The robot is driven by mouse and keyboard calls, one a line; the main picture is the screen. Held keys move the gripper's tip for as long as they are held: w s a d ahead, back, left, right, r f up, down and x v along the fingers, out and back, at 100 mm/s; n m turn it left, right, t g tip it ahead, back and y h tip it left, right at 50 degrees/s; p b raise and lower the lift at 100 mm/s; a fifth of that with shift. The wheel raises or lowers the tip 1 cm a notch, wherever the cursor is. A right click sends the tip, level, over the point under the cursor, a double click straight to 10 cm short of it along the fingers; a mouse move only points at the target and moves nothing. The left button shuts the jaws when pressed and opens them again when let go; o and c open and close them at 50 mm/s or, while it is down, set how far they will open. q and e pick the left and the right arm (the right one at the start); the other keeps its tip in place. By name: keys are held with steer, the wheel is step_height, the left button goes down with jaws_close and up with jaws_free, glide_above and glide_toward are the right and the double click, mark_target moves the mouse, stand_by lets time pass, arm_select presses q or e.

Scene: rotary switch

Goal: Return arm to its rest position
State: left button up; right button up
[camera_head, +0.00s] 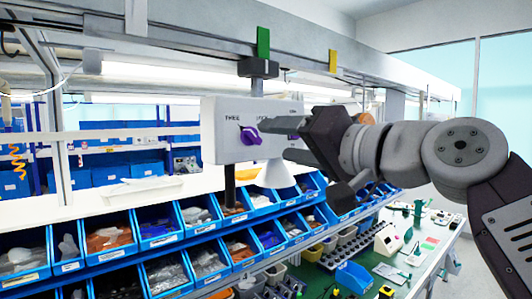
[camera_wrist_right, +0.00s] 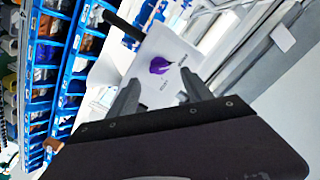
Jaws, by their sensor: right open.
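A white switch box (camera_head: 222,140) hangs from a dark post in front of the shelves. A purple rotary knob (camera_head: 250,135) sits on its front face, and another bit of purple shows at the right end, partly hidden by my gripper. My right gripper (camera_head: 296,138) is at the right of the box, in front of its face, with the arm coming in from the right. In the right wrist view the open fingers (camera_wrist_right: 163,92) point toward the box (camera_wrist_right: 185,55), and one purple knob (camera_wrist_right: 159,65) appears between and beyond the tips. The gripper holds nothing. My left gripper is out of view.
Rows of blue bins (camera_head: 162,228) with parts stand below the box. A green work table (camera_head: 420,240) with small tools and parts lies at the lower right. A grey overhead beam (camera_head: 200,38) with green and yellow tags runs above.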

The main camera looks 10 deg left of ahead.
steer(key=shift+s+d, duration=0.3)
steer(key=shift+d, duration=0.1)
steer(key=w+d+f+m+g+h+b, duration=0.1)
steer(key=w+d+f+m+h+b, duration=0.2)
steer(key=f, duration=0.9)
steer(key=w+d+f+g+h+b, duration=0.15)
steer(key=w+d+f, duration=0.3)
steer(key=f, duration=0.75)
steer(key=w+d+f+m+h+b, duration=0.2)
steer(key=w+d+f+h, duration=0.15)
steer(key=f, duration=0.85)
steer(key=s+d+f+g+h+b, duration=0.1)
steer(key=s+d+f, duration=0.2)
steer(key=f, duration=0.4)
steer(key=s+d+f+g+h, duration=0.1)
steer(key=s+d+f, duration=0.15)
steer(key=f, duration=0.45)
steer(key=s+d+f+g+h+b, duration=0.1)
steer(key=s+d+f+g, duration=0.15)
steer(key=f, duration=0.45)
steer(key=s+d+f+n+g+h, duration=0.1)
steer(key=s+d+f, duration=0.2)
steer(key=s+f, duration=0.4)
steer(key=s+d+f+n+g+h, duration=0.1)
steer(key=s+d+f+n+h, duration=0.1)
steer(key=s+f, duration=0.5)
steer(key=shift+s+d+g, duration=0.4)
steer(key=shift+s, duration=0.25)
